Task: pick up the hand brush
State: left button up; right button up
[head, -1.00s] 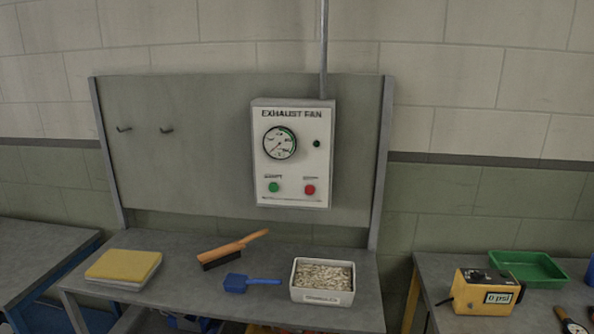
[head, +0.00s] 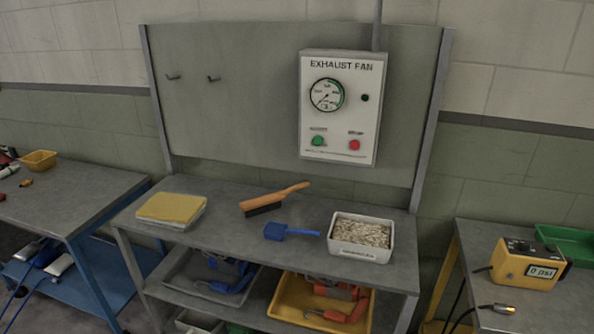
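The hand brush (head: 272,199) lies on the grey workbench top (head: 215,220), near the back and left of centre. It has an orange-brown wooden handle pointing right and back, and dark bristles at its left end. Nothing touches it that I can see. Neither of my grippers shows in the head view.
Left of the brush lies a yellow cloth stack (head: 171,208). In front of it is a blue scoop (head: 288,232), and to the right a white bin of pale granules (head: 361,253). An exhaust fan panel (head: 341,108) hangs behind. Trays with tools (head: 285,312) sit on the lower shelf.

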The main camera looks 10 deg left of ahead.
aim_at(260, 205)
jog(key=i+j+z, duration=0.35)
jog(key=j, duration=0.2)
jog(key=i+j+z, duration=0.15)
jog(key=j, duration=0.15)
jog(key=i+j+z, duration=0.2)
jog(key=k+j, duration=0.1)
